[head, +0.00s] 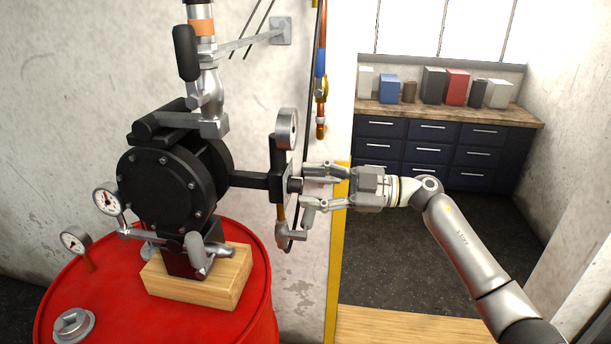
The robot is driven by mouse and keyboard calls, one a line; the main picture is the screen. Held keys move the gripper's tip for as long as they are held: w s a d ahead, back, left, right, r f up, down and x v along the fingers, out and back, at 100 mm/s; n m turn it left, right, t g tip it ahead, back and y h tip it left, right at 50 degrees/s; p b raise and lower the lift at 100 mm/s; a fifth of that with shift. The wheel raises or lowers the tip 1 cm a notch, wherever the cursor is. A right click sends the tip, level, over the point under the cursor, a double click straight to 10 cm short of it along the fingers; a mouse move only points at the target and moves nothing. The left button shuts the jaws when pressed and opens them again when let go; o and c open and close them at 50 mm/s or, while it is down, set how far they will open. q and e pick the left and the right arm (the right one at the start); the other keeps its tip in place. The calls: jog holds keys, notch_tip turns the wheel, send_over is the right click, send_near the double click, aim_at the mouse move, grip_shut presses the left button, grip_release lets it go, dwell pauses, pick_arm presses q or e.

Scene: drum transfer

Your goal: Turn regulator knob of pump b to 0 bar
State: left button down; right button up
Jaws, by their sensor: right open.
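A black pump (165,185) stands on a wooden block (205,285) on top of a red drum (245,325). A black bar runs right from the pump to a regulator with a dark knob (294,186) at its right end. A round gauge (287,129) sits above the regulator, seen nearly edge-on, so its reading is hidden. My right gripper (307,188) comes in from the right at the knob. Its fingers are open, one above and one below the knob's right side; I cannot tell whether they touch it. My left gripper is not in view.
Two dial gauges, one by the pump (108,202) and one on the drum (74,241), stand at the left. A pipe with a blue section (320,62) runs down the wall edge. Dark drawer cabinets (433,150) stand at the back right. The floor before them is clear.

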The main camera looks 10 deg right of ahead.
jog(key=shift+w+a, duration=0.2)
jog(key=shift+a, duration=0.45)
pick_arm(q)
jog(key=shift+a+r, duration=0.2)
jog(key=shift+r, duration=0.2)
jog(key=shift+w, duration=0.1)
pick_arm(e)
jog(key=shift+w, duration=0.1)
jog(key=shift+c, duration=0.2)
jog(key=c, duration=1)
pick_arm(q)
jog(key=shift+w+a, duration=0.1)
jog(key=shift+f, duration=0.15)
